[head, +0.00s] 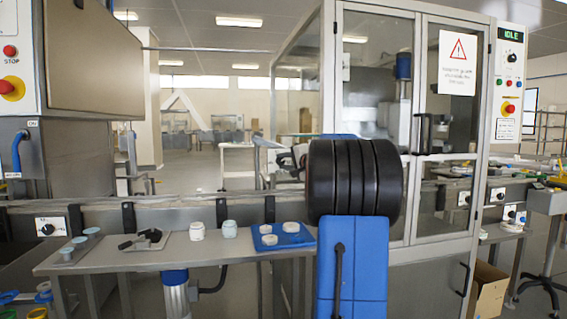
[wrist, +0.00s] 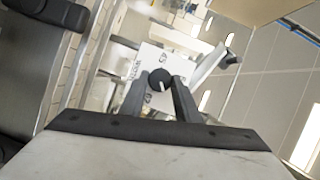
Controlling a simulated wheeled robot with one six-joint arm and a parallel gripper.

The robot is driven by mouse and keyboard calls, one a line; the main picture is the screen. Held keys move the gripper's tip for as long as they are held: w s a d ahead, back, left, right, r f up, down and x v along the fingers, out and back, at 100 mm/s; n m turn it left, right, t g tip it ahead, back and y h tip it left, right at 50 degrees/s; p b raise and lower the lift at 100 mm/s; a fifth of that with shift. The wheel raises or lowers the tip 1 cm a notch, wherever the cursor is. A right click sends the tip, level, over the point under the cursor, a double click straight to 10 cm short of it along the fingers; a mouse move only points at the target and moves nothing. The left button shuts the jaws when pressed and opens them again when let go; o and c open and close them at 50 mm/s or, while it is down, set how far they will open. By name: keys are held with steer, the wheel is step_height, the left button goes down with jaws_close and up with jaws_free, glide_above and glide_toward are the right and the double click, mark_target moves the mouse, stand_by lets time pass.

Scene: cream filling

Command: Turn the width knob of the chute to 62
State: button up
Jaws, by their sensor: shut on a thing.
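In the wrist view a round black knob (wrist: 159,79) with a short white pointer line sits on a white dial plate (wrist: 151,62) with dark print. The pointer shows toward the lower part of the knob in the tilted picture. In the head view my own arm covers the middle, and I cannot make out the gripped knob there.
A steel bench (head: 110,260) carries white jars (head: 197,231) and a blue tray (head: 283,238) of white round pieces. Another knob plate (head: 47,228) is on the conveyor side at left. A glass-doored machine (head: 380,90) stands behind my arm; its panel (head: 510,60) reads IDLE.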

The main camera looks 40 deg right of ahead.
steer(key=m+t, duration=0.1)
steer(key=m, duration=0.3)
steer(key=shift+f+t, duration=0.3)
steer(key=shift+t, duration=0.1)
steer(key=shift+f+m+t+h, duration=0.1)
steer(key=shift+m+t+h, duration=0.25)
steer(key=shift+m, duration=1.05)
steer(key=shift+f+m+t+h, duration=0.1)
steer(key=shift+m+t+h, duration=0.25)
steer(key=shift+m, duration=1.05)
steer(key=o, duration=1)
steer(key=shift+o, duration=0.2)
steer(key=shift+r, duration=0.15)
step_height(320, 180, up, 10)
